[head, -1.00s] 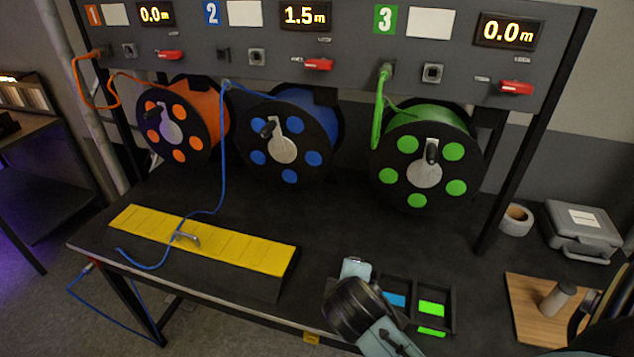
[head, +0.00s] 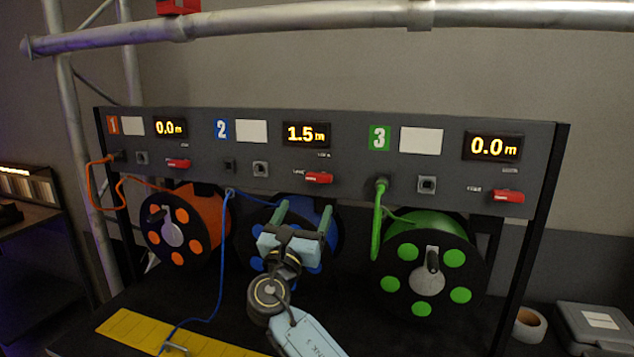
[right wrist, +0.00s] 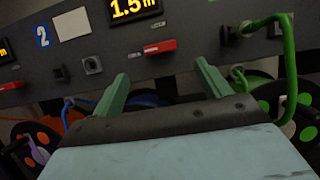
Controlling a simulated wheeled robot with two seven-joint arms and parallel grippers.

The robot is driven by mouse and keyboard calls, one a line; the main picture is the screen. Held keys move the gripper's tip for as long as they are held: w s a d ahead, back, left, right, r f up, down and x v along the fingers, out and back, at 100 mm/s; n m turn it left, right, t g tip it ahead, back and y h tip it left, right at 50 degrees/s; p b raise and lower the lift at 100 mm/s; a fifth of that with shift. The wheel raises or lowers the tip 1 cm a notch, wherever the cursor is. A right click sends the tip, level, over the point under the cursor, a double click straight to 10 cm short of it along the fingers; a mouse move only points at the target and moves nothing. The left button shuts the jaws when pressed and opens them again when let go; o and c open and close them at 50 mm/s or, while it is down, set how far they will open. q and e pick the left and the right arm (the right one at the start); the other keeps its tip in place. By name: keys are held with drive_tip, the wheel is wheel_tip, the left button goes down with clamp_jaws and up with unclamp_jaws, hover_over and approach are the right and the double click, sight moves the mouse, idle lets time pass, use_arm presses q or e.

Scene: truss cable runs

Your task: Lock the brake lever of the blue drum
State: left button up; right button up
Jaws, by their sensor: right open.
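The blue drum (head: 258,264) hangs under channel 2 of the grey panel, largely hidden behind my right gripper (head: 305,209). Its red brake lever (head: 319,178) lies roughly level on the panel, below the 1.5 m display. It also shows in the right wrist view (right wrist: 160,47), just above and between the fingertips. My right gripper (right wrist: 162,74) is open and empty, fingers spread and pointing at the panel, a little below the lever and apart from it. The small labels by the lever are too small to read. My left gripper is not in view.
Similar red levers belong to the orange drum (head: 178,163) and green drum (head: 508,196). A green cable (head: 377,220) hangs right of my gripper, and a blue cable (head: 222,270) hangs left of it. A metal truss bar (head: 300,22) crosses above the panel.

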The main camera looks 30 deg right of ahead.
sight(318, 181)
drive_tip(key=p+x, duration=0.1)
drive_tip(key=x, duration=0.9)
drive_tip(key=shift+f, duration=0.1)
drive_tip(key=c, duration=1)
